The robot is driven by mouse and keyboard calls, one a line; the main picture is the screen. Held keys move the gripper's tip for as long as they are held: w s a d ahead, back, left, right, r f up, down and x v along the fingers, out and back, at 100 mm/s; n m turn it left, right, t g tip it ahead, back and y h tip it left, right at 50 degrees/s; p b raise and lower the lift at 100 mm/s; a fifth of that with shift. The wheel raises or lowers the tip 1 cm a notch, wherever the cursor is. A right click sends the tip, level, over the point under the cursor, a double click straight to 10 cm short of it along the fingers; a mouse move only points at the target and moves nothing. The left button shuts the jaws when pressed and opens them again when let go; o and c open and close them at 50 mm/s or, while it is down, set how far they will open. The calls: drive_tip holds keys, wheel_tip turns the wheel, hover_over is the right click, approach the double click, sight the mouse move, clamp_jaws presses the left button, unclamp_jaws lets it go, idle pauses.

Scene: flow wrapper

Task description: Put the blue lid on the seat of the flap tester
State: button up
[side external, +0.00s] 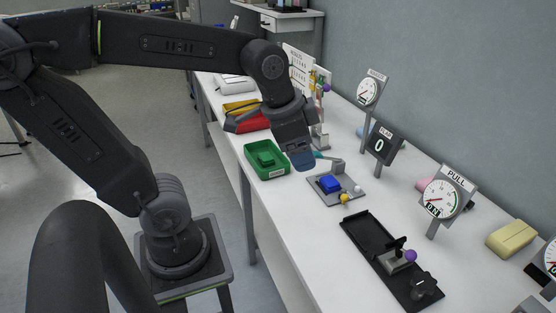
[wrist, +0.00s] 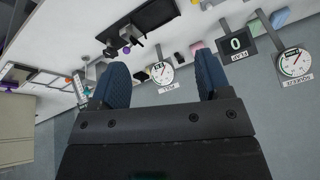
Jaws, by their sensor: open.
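A blue block-shaped piece (side external: 330,184), which looks like the blue lid, sits on the grey plate of a small fixture (side external: 322,196) on the bench. I cannot tell whether it is fully seated. This fixture, apparently the flap tester, has a grey arm at its back and white and yellow knobs at its right and front. A dark display reading 0 (side external: 379,146) stands behind it; it also shows upside down in the wrist view (wrist: 236,43). My gripper (side external: 304,165) is above and left of the fixture, apart from the blue piece. Its blue fingers are spread and empty in the wrist view (wrist: 162,84).
A green tray (side external: 267,172) with a green piece stands left of the fixture, with red (side external: 248,124) and yellow trays behind. A black tray with a purple-knobbed device (side external: 393,256) lies front right. The pull gauge (side external: 442,197) stands behind it. Bare bench lies between.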

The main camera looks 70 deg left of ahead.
drive_tip(key=s+n, duration=0.1)
drive_tip(key=s+d+n, duration=0.1)
drive_tip(key=s, duration=0.1)
drive_tip(key=s+d+f+n+t, duration=0.1)
drive_tip(key=s, duration=0.1)
drive_tip(key=shift+s+n, duration=0.15)
drive_tip(key=shift+n, duration=0.15)
idle(0.8)
